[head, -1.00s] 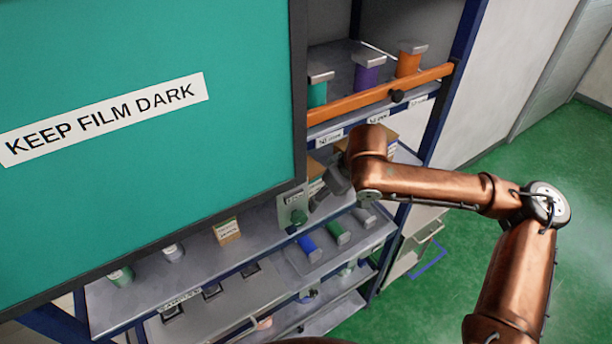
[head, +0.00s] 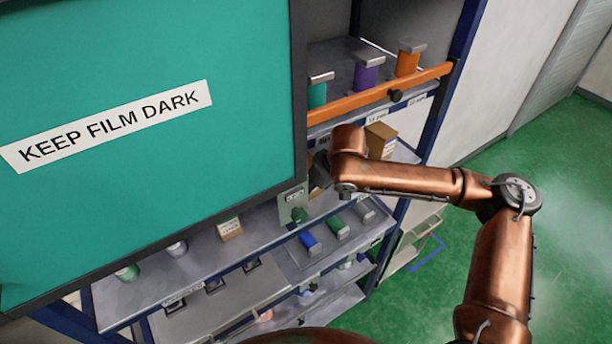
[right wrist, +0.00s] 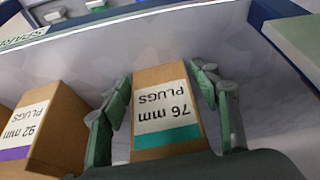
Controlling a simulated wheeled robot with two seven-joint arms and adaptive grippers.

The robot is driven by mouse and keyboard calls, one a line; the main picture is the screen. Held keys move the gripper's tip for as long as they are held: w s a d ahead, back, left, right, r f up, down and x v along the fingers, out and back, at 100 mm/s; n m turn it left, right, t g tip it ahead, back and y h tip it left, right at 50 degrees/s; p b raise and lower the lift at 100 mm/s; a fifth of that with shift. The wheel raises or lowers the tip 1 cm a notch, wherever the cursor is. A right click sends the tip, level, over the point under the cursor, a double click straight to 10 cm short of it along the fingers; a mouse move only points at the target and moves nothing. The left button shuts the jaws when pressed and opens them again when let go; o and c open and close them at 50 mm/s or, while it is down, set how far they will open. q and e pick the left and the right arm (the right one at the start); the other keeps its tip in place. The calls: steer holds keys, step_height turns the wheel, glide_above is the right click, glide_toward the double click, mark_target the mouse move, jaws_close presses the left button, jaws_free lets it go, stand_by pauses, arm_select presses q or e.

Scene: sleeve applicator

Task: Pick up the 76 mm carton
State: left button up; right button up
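The 76 mm carton (right wrist: 163,105) is a brown box with a white and teal label reading "76 mm PLUGS", upside down in the right wrist view. My right gripper (right wrist: 164,78) is open, with one green-grey finger on each side of the carton. I cannot tell whether either finger touches it. In the head view my right gripper (head: 320,168) is small and partly hidden by my arm and the shelf parts. I cannot make out the 76 mm carton there. My left gripper is not in view.
A 92 mm carton (right wrist: 42,130) with a purple stripe stands left of the 76 mm one in the wrist view. A teal panel (head: 150,200) covers the left. An orange bar (head: 370,95) crosses the shelf above. Another carton (head: 377,138) shows beside my arm.

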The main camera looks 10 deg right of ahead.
steer(key=c, duration=1.1)
steer(key=shift+r, duration=0.1)
steer(key=shift+r, duration=0.1)
